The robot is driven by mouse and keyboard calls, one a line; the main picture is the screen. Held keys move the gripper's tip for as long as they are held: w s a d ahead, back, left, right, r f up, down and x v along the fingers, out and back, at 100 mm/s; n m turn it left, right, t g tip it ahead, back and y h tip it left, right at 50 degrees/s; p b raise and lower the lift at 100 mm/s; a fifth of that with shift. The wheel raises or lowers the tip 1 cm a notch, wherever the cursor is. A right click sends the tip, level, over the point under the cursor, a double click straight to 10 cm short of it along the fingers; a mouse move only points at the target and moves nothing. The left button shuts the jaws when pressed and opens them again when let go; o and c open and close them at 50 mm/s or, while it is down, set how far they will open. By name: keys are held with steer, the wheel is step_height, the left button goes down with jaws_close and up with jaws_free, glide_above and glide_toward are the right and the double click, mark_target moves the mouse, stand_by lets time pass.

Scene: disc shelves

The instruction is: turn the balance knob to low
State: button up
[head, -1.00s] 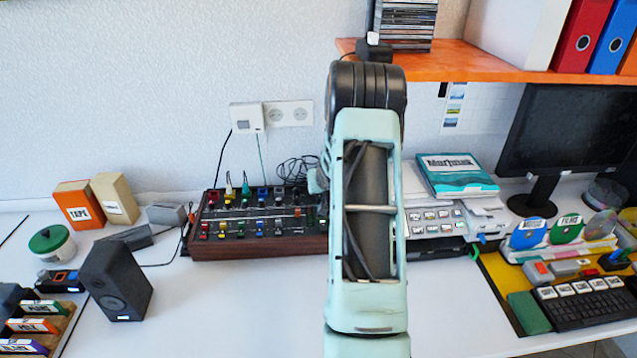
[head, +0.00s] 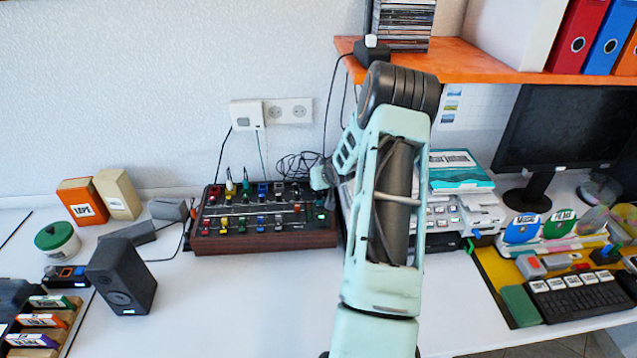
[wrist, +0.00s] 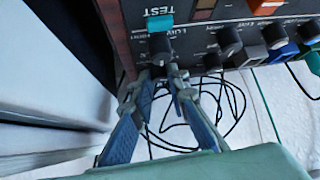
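The dark control panel with wooden sides (head: 265,242) stands on the desk against the wall, with rows of coloured knobs and switches. My gripper (head: 322,175) is at its right back corner in the head view, partly hidden by my arm. In the wrist view my gripper (wrist: 162,74) has its two fingers apart, with their tips close to a dark knob (wrist: 160,45) beside a teal cap and a "TEST" label. I cannot tell whether the fingers touch the knob. No balance label is readable, so I cannot tell which knob is the balance knob.
Black cables (head: 298,167) lie behind the panel. A speaker (head: 122,275) stands to its left, and a printer-like white device (head: 442,215) to its right. An orange shelf (head: 475,62) hangs above right. The desk in front of the panel is clear.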

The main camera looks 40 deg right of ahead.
steer(key=shift+o, duration=0.7)
steer(key=shift+a+f+b, duration=0.15)
steer(key=shift+f+b, duration=0.05)
steer(key=shift+b, duration=0.6)
steer(key=shift+m+h+b, duration=0.3)
steer(key=shift+m+b, duration=0.1)
steer(key=shift+a+m+g+h+b, duration=0.1)
steer(key=shift+m+g+h+b, duration=0.3)
steer(key=shift+b, duration=0.55)
steer(key=shift+w+r+m+g+h+b, duration=0.15)
steer(key=shift+m+g+h+b, duration=0.35)
steer(key=shift+m+b, duration=0.5)
steer(key=shift+a+m+g+h, duration=0.15)
steer(key=shift+m+g+h, duration=0.15)
steer(key=shift+m+h, duration=0.5)
